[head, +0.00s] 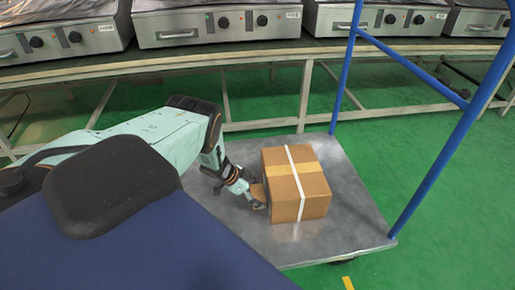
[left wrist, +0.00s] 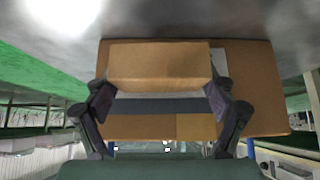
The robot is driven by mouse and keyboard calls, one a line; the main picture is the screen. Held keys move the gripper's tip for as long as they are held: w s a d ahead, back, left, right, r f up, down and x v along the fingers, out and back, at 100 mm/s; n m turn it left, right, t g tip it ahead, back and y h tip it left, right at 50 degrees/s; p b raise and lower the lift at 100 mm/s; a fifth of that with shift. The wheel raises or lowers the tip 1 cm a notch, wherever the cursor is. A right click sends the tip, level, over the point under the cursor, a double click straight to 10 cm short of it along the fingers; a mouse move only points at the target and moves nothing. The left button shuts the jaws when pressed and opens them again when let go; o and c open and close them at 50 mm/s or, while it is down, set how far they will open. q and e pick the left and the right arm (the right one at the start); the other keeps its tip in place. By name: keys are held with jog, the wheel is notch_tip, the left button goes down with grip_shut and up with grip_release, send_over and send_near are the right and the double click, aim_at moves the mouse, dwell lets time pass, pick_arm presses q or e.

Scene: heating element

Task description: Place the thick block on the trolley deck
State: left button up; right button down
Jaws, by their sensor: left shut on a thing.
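My left gripper (head: 256,196) is low over the trolley deck (head: 350,225), just left of a cardboard box. It is shut on a plain brown block (left wrist: 160,62), which sits between its two fingers in the left wrist view. In the head view only a small brown part of the block (head: 258,190) shows, between the gripper and the box. The block is at or very near the deck; I cannot tell whether it touches. My right gripper is not in view.
A cardboard box (head: 313,190) with white strap and yellow tape stands on the deck, close beside the block. The trolley's blue handle frame (head: 440,170) rises at the right. A bench with several steel heating units (head: 220,22) runs along the back. Green floor surrounds the trolley.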

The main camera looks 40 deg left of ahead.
pick_arm(q)
notch_tip(320, 180, down, 4)
jog(key=shift+r+b, duration=0.25)
jog(key=shift+b, duration=0.85)
jog(key=shift+f, duration=0.45)
jog(key=shift+r, duration=0.1)
jog(key=shift+f, duration=0.25)
jog(key=o, duration=1.2)
jog(key=shift+c, duration=0.2)
jog(key=shift+r, duration=0.1)
